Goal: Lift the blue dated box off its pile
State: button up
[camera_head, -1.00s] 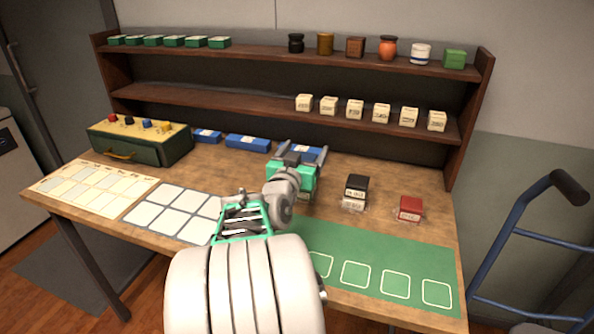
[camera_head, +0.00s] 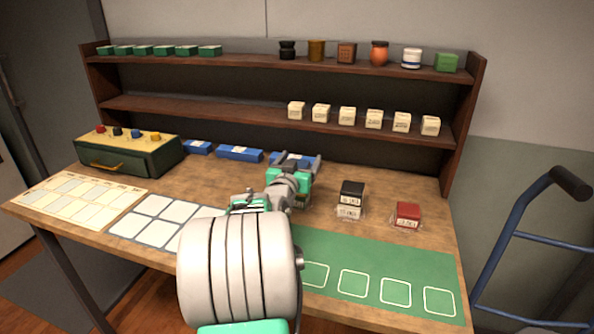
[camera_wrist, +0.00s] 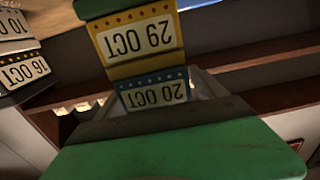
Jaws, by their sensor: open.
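In the wrist view, which is upside down, a blue-banded box (camera_wrist: 155,92) reads 20 OCT. It sits against a yellow-banded box (camera_wrist: 140,38) reading 29 OCT, apparently on top of it. A pale, clear-looking edge (camera_wrist: 205,86) shows behind the blue-banded box. My gripper (camera_head: 296,161) is open in the head view, its grey fingers spread towards the back of the table. The gripper and arm hide this pile there. A large green surface (camera_wrist: 180,150) fills the near part of the wrist view; I cannot tell whether it is mine.
A black box (camera_head: 352,188) on a white one and a red box (camera_head: 407,212) stand to the right. Blue trays (camera_head: 240,153) line the back, below a two-tier shelf (camera_head: 262,113). A green mat (camera_head: 385,262) with outlined squares lies in front.

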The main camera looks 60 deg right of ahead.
jog(key=c, duration=1.5)
